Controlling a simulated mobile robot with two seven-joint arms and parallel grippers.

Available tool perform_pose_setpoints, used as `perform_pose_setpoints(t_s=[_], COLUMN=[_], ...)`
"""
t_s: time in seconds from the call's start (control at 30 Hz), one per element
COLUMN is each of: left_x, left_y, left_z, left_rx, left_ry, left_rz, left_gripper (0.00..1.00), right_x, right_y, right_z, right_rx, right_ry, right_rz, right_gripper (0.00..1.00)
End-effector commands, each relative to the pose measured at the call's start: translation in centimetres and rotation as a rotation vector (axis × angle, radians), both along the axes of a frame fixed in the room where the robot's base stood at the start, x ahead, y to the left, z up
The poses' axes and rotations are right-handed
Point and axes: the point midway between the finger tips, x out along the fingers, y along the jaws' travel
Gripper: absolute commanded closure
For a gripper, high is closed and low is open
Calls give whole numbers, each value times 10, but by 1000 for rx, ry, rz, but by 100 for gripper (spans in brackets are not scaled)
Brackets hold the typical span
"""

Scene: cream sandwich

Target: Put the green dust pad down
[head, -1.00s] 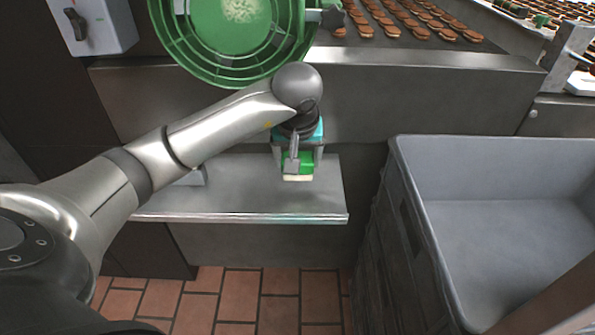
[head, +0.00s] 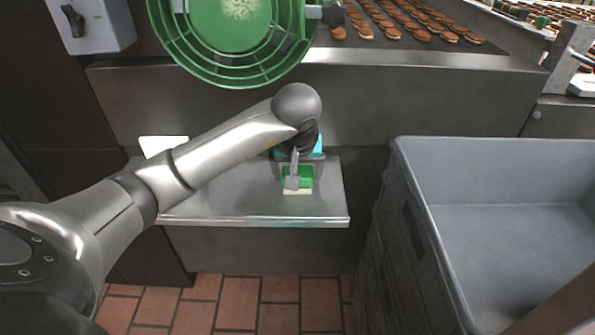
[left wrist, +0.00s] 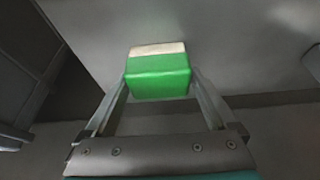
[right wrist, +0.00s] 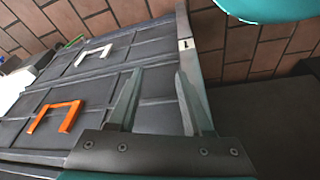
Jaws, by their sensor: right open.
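The green dust pad (head: 297,183) has a green body and a pale cream edge. It is at the steel shelf (head: 240,208), near the shelf's right end; I cannot tell whether it touches the surface. My left gripper (head: 297,176) points down at it, and the arm hides part of the gripper. In the left wrist view the pad (left wrist: 158,78) sits between the fingertips of my left gripper (left wrist: 160,82), with a finger against each side. My right gripper (right wrist: 155,80) is open and empty in the right wrist view, away from the shelf.
A large grey crate (head: 415,215) stands right of the shelf. A green round guard (head: 232,75) hangs above. Brown biscuits (head: 405,20) lie on a conveyor behind. A white object (head: 163,146) is on the shelf's left. The right wrist view shows grey crates with an orange handle (right wrist: 53,117).

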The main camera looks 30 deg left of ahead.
Motion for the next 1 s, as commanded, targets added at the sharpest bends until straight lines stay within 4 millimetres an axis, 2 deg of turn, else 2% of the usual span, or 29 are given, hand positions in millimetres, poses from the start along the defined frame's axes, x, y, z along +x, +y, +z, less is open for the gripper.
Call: perform_pose_setpoints(t_s=[0.07, 0.43, 1.0], left_x=[0, 0, -26], left_y=[0, -1, -16], left_z=[0, 4, 81], left_rx=[0, -2, 1], left_ry=[0, -1, -2], left_rz=[0, -1, -1], left_gripper=[0, 0, 0], right_x=[0, -1, -33], right_y=[0, 0, -8], right_z=[0, 1, -60], right_rx=[0, 1, -18], right_ry=[1, 0, 91], right_rz=[0, 0, 3], right_gripper=[50, 50, 50])
